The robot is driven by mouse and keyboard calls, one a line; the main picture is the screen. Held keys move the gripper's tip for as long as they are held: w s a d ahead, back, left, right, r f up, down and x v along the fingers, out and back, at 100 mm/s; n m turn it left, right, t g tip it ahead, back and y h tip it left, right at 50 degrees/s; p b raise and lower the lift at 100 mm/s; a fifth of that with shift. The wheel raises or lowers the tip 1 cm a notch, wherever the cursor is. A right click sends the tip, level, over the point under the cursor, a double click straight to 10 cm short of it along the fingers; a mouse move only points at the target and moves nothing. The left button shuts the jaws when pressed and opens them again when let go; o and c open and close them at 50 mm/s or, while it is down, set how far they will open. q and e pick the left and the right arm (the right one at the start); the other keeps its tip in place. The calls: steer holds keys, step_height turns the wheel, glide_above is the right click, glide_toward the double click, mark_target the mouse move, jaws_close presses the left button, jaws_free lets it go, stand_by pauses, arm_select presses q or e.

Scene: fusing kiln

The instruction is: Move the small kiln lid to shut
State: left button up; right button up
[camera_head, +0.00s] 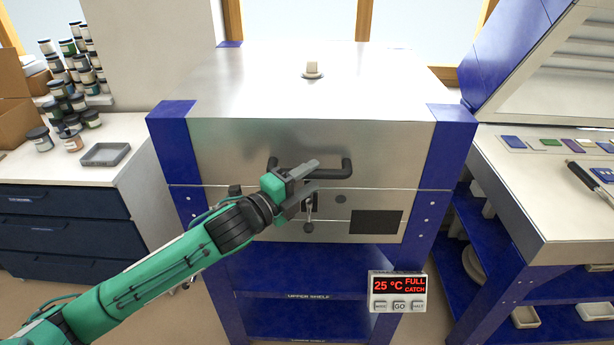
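The kiln (390,205) stands in the middle, a steel box with blue corner posts. Its steel lid (270,90) lies level on the body, with a thin seam along the front and no visible gap. A dark bar handle (345,172) is on the lid's front face. My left gripper (317,176) is in front of the handle with its two grey fingers apart. It hides the middle of the handle, and I cannot tell whether the fingers touch it. A small latch-like metal part (308,212) hangs below the gripper. My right gripper is not in view.
A white knob-like plug (313,69) sits on top of the lid. A control box (398,291) reads 25 °C, FULL, CATCH. Jars (75,85) and a grey tray (105,154) are on the left cabinet. A bench (520,195) with coloured pieces stands at right.

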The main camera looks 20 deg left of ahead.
arm_select(q)
steer(key=shift+r, duration=0.1)
stand_by(0.4)
steer(key=shift+a, duration=0.1)
steer(key=shift+s+a, duration=0.15)
steer(key=shift+s, duration=0.2)
steer(key=b+v, duration=0.2)
steer(key=v, duration=1.1)
steer(key=shift+b, duration=0.4)
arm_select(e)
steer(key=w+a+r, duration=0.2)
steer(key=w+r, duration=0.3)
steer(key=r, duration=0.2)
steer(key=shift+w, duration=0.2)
